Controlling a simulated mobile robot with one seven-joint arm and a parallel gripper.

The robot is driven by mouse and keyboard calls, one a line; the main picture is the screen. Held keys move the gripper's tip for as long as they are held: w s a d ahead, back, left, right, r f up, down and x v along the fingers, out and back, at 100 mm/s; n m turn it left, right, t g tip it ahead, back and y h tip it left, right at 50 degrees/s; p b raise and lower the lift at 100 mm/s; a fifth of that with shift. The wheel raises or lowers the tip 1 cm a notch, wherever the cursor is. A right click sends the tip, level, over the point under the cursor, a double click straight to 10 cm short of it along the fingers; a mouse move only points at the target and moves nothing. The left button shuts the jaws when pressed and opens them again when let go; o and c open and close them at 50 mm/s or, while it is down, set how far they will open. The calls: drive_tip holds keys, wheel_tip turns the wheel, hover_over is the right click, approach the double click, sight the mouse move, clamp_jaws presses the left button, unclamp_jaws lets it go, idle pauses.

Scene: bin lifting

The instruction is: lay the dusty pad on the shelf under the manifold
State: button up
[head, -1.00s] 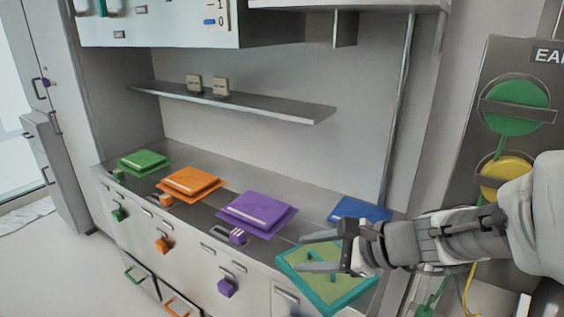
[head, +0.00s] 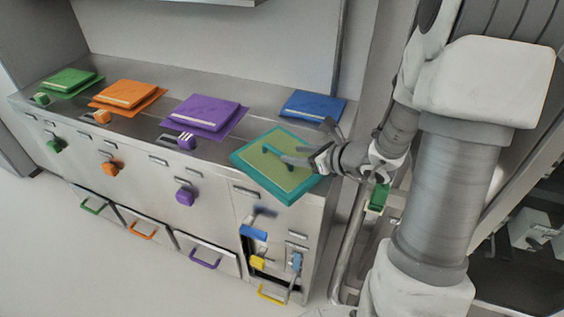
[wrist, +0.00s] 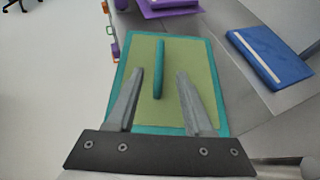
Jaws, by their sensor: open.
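The pad (head: 268,176) with a dull olive top, teal border and teal bar handle (wrist: 160,65) lies at the counter's front right corner, its near edge reaching the counter's front edge. I take it as the dusty pad. My gripper (head: 311,146) is open over the pad, coming from the right. In the wrist view the open fingers (wrist: 161,73) stand on either side of the handle, with a gap on both sides; I cannot tell their height over it. I cannot make out a manifold or the shelf now.
A blue pad (head: 313,105) lies behind the pad. Purple (head: 205,113), orange (head: 128,93) and green (head: 70,80) pads lie leftward along the counter (head: 160,75). Coloured knobs and handles stick out of the counter front, with a blue handle (head: 254,231) below the pad.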

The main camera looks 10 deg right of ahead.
sight(281, 153)
drive_tip(key=x, duration=0.8)
drive_tip(key=shift+b, duration=0.35)
drive_tip(key=shift+s, duration=0.1)
clamp_jaws()
idle(0.9)
